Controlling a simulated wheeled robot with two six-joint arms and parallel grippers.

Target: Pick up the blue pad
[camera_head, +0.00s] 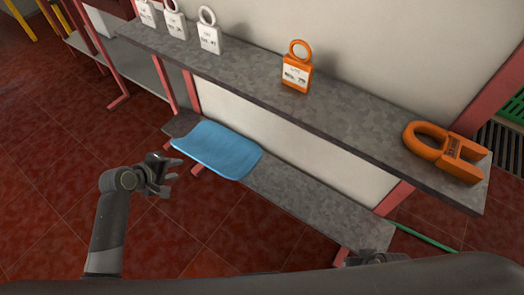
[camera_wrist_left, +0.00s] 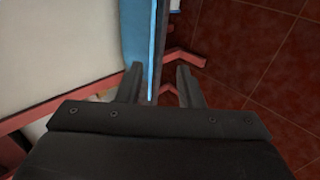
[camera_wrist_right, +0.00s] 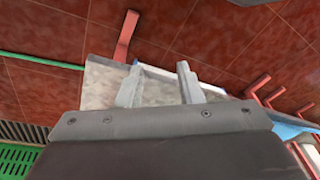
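The blue pad (camera_head: 217,150) lies on the lower grey shelf, its front edge reaching out past the shelf's edge. My left gripper (camera_head: 172,173) is open just left of the pad and appears empty. In the left wrist view the pad (camera_wrist_left: 136,35) shows edge-on, with its thin edge in the gap between the open fingers (camera_wrist_left: 158,84). I cannot tell whether the fingers touch it. My right gripper (camera_wrist_right: 157,86) is open and empty in the right wrist view, near the right end of the lower shelf. In that view a piece of the pad (camera_wrist_right: 288,130) shows at the right.
The upper grey shelf (camera_head: 240,84) runs above the pad. It carries white tags (camera_head: 209,32), an orange tag (camera_head: 297,68) and a larger orange piece (camera_head: 445,150). The lower shelf (camera_head: 310,208) is bare right of the pad. Red shelf legs (camera_head: 165,85) stand behind. The red tiled floor is open in front.

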